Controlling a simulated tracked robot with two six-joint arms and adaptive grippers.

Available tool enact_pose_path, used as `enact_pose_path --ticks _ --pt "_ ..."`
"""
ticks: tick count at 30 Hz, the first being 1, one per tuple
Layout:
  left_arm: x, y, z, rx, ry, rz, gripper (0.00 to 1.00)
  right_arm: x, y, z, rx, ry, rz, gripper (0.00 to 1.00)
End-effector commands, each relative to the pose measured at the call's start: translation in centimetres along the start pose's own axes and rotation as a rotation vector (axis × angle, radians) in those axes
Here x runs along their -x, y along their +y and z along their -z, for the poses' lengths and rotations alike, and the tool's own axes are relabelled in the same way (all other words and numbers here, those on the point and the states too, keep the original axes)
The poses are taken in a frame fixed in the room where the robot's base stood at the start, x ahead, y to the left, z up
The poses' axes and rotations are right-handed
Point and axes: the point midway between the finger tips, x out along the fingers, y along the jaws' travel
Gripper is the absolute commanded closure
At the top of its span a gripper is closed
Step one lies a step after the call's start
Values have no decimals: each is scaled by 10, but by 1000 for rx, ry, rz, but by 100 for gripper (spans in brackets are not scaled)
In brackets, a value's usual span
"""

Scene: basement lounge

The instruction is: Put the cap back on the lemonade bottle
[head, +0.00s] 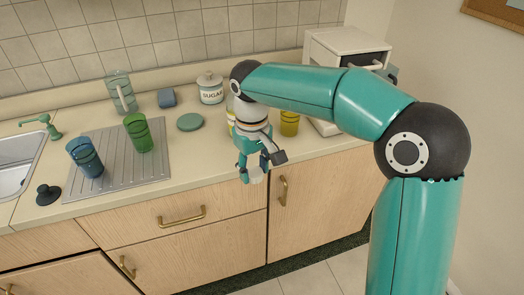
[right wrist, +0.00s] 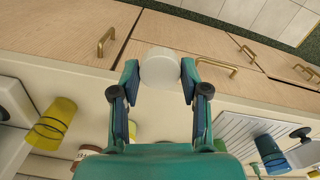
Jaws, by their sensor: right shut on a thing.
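My right gripper (head: 255,174) is shut on a round white cap (right wrist: 160,68), with one fingertip on each side of it in the right wrist view. In the head view, the gripper points down at the counter's front edge, and only a pale bit of the cap shows between the fingers. A pale yellow thing (head: 231,115), which looks like the lemonade bottle, stands on the counter behind the gripper. My arm hides most of it, so I cannot see its top. A yellow patch (right wrist: 132,130) shows between the fingers in the right wrist view. My left gripper is not in view.
A yellow glass (head: 289,123) stands just right of the gripper. A drainboard (head: 117,171) holds a green glass (head: 138,133) and a blue glass (head: 85,157).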

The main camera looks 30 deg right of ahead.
Motion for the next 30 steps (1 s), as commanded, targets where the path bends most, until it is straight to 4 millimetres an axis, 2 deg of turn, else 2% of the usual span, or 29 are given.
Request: enact_pose_path --ticks 1,12,15,19,26,27,30 --pt "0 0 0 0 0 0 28 -14 -4 4 3 -6 -1 65" --pt "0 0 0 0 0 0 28 -116 -39 39 -13 -6 9 65" --pt "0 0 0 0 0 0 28 -137 -48 50 -30 -4 13 65" --pt "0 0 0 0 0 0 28 -147 -53 56 -42 0 15 65" --pt "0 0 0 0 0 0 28 -148 -54 57 -42 0 15 65" --pt "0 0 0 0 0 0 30 -148 -54 57 -42 0 15 65" --pt "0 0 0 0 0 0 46 -148 -54 57 -42 0 15 65"
